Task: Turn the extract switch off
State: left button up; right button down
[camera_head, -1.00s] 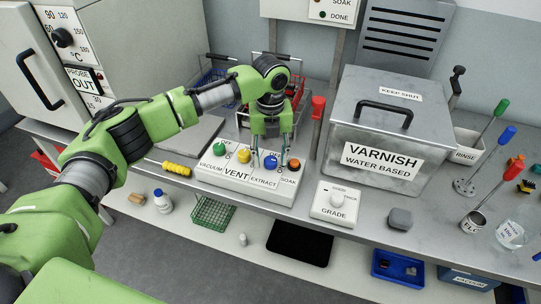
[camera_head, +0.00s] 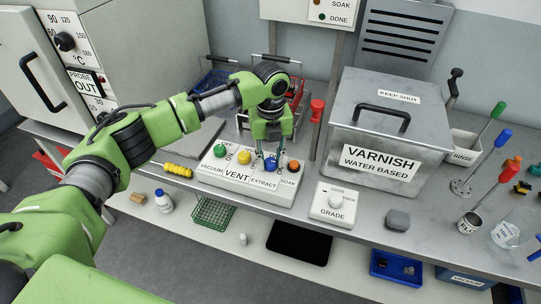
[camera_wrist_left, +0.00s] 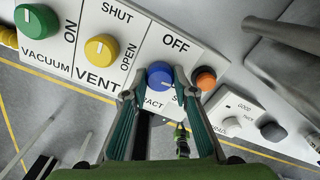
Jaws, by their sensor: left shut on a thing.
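The switch box (camera_head: 210,172) has several round knobs on its white sloped top. The extract switch is the blue knob (camera_head: 270,163), between the yellow vent knob (camera_head: 245,158) and the orange soak knob (camera_head: 293,167). My left gripper (camera_head: 267,160) reaches down over it. In the left wrist view the two fingers (camera_wrist_left: 154,84) are shut on the sides of the blue knob (camera_wrist_left: 160,73). The OFF label (camera_wrist_left: 176,43) shows above the knob. The fingers partly cover the EXTRACT label. I cannot clearly tell which way the knob points. My right gripper is not in view.
A grade dial box (camera_head: 321,210) and a grey block (camera_head: 397,220) stand to the right. The varnish tank (camera_head: 345,135) is behind them. A red-handled tool (camera_head: 317,110) stands upright behind the box. A yellow handle (camera_head: 177,170) lies at its left.

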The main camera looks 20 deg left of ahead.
pick_arm(q)
jog(key=n+p, duration=0.6)
jog(key=p, duration=0.1)
jog(key=shift+r, duration=0.25)
jog(key=shift+n+p, duration=0.9)
jog(key=shift+n, duration=0.1)
jog(key=n+p, duration=0.4)
jog(key=n, duration=0.1)
jog(key=shift+f, duration=0.1)
jog(key=shift+a+f+n+p, duration=0.1)
jog(key=shift+n+p, duration=0.9)
jog(key=shift+n, duration=0.9)
jog(key=o, duration=1.1)
